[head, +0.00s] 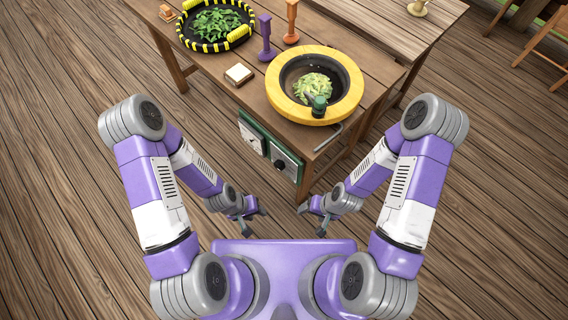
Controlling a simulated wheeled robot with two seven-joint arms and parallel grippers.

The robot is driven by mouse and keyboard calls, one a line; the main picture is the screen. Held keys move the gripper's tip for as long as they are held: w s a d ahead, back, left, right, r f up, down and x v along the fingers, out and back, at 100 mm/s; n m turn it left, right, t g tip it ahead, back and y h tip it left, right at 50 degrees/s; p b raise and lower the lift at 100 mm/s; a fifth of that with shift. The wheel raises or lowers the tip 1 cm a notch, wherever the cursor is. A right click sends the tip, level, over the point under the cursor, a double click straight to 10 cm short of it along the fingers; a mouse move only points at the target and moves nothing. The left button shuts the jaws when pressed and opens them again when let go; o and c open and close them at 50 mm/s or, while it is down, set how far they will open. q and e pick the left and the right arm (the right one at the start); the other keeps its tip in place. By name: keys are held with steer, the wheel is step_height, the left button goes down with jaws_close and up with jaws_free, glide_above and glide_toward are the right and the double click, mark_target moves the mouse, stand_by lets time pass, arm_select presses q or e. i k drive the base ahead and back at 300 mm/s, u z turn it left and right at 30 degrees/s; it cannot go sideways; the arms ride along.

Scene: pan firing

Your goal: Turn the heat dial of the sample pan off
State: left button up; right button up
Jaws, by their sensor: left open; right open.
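A wide pan with a thick yellow rim (276,96) sits at the front right of the wooden table, with pale green leaves (314,87) and a green-topped tool (319,104) in it. On the table's front face is a green-edged control panel (268,145) with a pale plate at left and a dark plate at right. A round dial (280,165) shows on the dark plate; its setting is too small to read. My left gripper (254,222) is open and empty, below and in front of the panel. My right gripper (312,220) is open and empty, to its right.
A black tray with yellow-striped edging (185,38) holds dark green leaves at the back left. A purple tool (265,36), an orange tool (291,22) and a small pale block (239,74) stand on the table. A grey bent rod (328,138) juts near the front right corner.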

mark_target(279, 164)
steer(key=k, duration=1.25)
steer(key=u, duration=0.9)
steer(key=i, duration=1.7)
steer(key=z, duration=0.75)
